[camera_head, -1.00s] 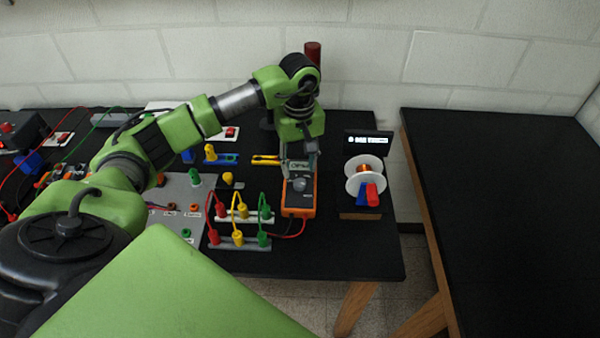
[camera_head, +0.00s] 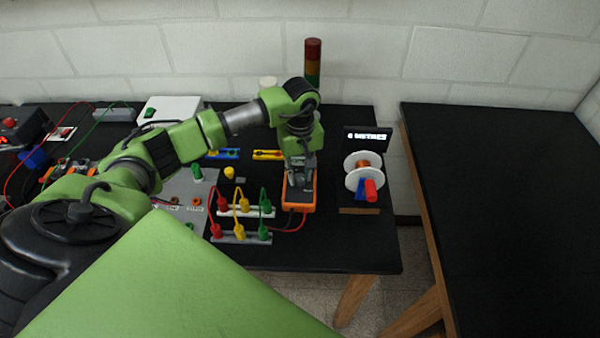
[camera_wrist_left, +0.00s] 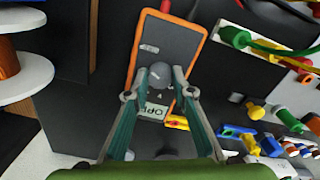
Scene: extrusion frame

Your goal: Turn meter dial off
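The orange-edged meter (camera_head: 302,207) lies on the black table; in the left wrist view it shows as a dark face with an orange rim (camera_wrist_left: 203,50). Its grey dial (camera_wrist_left: 160,73) is near the middle of that face, and a lit display (camera_wrist_left: 153,111) shows partly, its text cut off. My left gripper (camera_head: 300,186) is over the meter, pointing down. In the wrist view its fingertips (camera_wrist_left: 160,70) stand on either side of the dial, close to it; I cannot tell whether they press on it. My right gripper is not in view.
Left of the meter, red, yellow and green leads (camera_head: 240,208) stand in plug strips. A white spool (camera_head: 363,172) with a red cylinder stands to the right. A stack light (camera_head: 313,62) is behind. The right-hand table (camera_head: 500,200) is bare.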

